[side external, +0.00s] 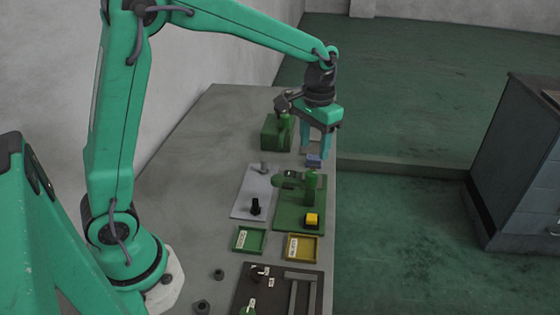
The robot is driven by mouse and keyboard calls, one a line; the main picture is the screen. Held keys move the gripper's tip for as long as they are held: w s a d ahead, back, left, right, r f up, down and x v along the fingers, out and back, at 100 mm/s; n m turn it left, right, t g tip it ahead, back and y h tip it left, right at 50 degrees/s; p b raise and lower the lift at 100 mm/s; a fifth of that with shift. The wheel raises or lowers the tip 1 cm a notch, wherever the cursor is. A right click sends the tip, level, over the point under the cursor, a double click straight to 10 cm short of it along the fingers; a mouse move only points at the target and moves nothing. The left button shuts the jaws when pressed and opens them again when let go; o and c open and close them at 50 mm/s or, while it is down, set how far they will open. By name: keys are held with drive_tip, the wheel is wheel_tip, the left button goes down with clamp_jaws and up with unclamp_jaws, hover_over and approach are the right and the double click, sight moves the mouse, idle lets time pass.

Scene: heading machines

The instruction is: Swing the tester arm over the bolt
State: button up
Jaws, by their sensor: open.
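A green post with a horizontal arm (291,180) stands on a green plate (285,222); it looks like the tester arm, and it points left towards a pale grey plate (245,193). A dark upright piece (255,206), perhaps the bolt, stands on the pale plate; it is too small to be sure. My gripper (316,149) points down, open, at the bench's right edge, behind the green post in the picture.
A green box-shaped machine (272,134) stands left of my gripper. A yellow button (312,220) sits on the green plate. A green tray (250,240) and a yellow tray (303,247) lie nearer, before a dark board (276,292). The far left bench is clear.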

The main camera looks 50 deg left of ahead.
sight(312, 173)
drive_tip(key=shift+f, duration=3.85)
clamp_jaws()
